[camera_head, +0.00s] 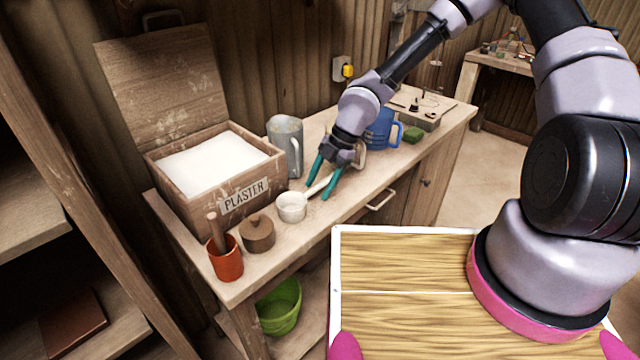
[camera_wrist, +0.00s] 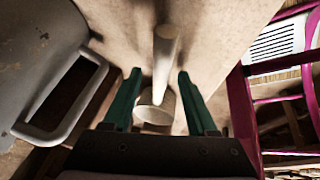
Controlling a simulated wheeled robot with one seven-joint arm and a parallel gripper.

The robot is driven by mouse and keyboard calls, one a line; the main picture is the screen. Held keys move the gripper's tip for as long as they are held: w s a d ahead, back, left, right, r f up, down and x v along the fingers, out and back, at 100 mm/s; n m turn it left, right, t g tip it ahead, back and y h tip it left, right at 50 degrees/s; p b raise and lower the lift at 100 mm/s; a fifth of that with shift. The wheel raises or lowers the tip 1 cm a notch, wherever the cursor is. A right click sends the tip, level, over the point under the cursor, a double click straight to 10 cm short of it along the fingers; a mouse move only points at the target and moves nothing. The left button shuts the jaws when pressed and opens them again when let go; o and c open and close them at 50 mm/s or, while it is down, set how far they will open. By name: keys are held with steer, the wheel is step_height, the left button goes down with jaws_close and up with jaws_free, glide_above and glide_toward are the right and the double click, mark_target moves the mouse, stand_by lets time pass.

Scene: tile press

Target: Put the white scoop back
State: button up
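The white scoop (camera_head: 291,208) lies on the workbench in front of the plaster box, its round bowl at the left and its pale handle pointing up and right toward my gripper. My gripper (camera_head: 318,192) is low over the bench, its two teal fingers apart around the line of the handle. In the wrist view the scoop (camera_wrist: 154,113) shows between the spread fingers of my gripper (camera_wrist: 159,73), with gaps on both sides. I cannot tell the height of the fingertips above the bench. The wooden plaster box (camera_head: 231,197) stands with its lid up, full of white powder.
A grey jug (camera_head: 285,143) stands close behind the scoop; its handle fills the left of the wrist view. A blue mug (camera_head: 379,134) and green block (camera_head: 413,135) stand farther right. A lidded brown pot (camera_head: 257,234) and orange cup (camera_head: 226,262) stand near the bench's left end.

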steer(key=v, duration=1.2)
steer(key=d+r+m+t+h, duration=0.2)
steer(key=d+r+m+h, duration=0.1)
steer(key=d+r+m, duration=0.45)
steer(key=d+r+m+t+h, duration=0.1)
steer(key=d+r+m+h, duration=0.3)
steer(key=d+m, duration=0.5)
steer(key=s+d+r+m+t+y, duration=0.2)
steer(key=s+d+r+m+t, duration=0.1)
steer(key=s+r+m, duration=0.3)
steer(key=s+d+r+m+t+y, duration=0.2)
steer(key=s+r+m, duration=0.4)
steer(key=r+m, duration=0.4)
steer(key=shift+d+r+t, duration=0.7)
steer(key=shift+d+r, duration=0.05)
steer(key=shift+r, duration=1.7)
